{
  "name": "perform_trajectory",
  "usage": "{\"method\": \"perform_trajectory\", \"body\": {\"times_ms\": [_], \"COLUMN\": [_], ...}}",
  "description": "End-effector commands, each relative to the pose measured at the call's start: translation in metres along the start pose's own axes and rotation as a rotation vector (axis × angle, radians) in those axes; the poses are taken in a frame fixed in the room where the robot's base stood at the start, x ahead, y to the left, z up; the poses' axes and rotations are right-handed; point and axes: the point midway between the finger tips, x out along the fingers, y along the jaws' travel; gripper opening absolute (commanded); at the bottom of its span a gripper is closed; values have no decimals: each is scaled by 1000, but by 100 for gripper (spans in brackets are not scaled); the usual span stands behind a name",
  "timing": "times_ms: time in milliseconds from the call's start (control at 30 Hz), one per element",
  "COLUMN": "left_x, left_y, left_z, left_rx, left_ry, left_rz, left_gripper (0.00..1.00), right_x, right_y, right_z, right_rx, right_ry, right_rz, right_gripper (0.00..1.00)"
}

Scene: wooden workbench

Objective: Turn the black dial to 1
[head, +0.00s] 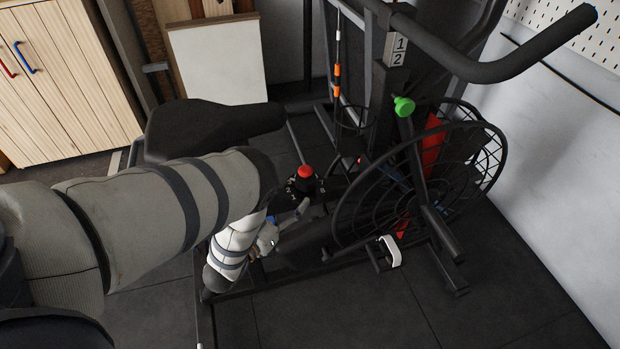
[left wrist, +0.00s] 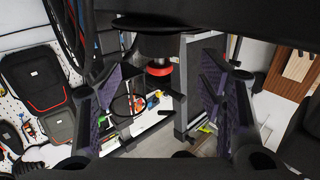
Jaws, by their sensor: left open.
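The black dial (head: 304,184) has a red cap and stands on the dark frame of an exercise bike. White numerals ring it; I make out 1 and 2 at its left front and 7 and 8 at its right. Its setting is too small to read. My left gripper (head: 287,222) is just in front of and below the dial, partly hidden by my forearm. In the left wrist view, the gripper (left wrist: 162,92) is open and empty, with its two fingers apart. A black part with a red rim, seemingly the dial (left wrist: 158,70), shows beyond and between them, apart from both. My right gripper is out of view.
The bike's black seat (head: 205,125) is left of the dial, behind my forearm. The caged fan wheel (head: 345,235), a green knob (head: 404,106) and the handlebar (head: 520,62) are to the right. A wooden cabinet (head: 60,80) stands at the back left. Floor is clear in front.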

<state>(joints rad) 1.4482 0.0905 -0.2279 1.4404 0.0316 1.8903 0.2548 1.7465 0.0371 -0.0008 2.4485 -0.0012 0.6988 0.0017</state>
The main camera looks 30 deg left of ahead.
Motion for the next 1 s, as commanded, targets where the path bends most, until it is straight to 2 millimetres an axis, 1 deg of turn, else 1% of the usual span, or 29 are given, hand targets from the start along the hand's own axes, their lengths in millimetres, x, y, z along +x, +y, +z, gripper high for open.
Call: {"method": "perform_trajectory", "body": {"times_ms": [33,100,133,200,300,433,667,767,800,867,900,1000], "left_x": [6,28,35,50,65,74,76,76,76,76,76,76], "left_y": [1,1,1,1,0,0,0,0,0,0,0,0], "left_z": [13,6,6,5,5,4,3,3,3,3,3,3], "left_rx": [-1,0,0,0,0,0,0,0,0,0,0,0], "left_ry": [-5,1,2,2,0,0,0,0,0,0,0,0], "left_rz": [2,2,2,1,0,-1,-1,0,0,0,0,-1], "left_gripper": [62,62,62,62,62,62,62,42,33,19,14,14], "right_x": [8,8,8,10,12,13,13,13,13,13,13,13], "right_y": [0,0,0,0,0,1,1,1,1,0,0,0], "right_z": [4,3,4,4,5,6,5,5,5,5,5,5], "right_rx": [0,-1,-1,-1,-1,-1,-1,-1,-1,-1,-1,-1], "right_ry": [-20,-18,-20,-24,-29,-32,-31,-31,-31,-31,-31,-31], "right_rz": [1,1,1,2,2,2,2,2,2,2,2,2], "right_gripper": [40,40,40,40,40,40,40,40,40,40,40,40]}}
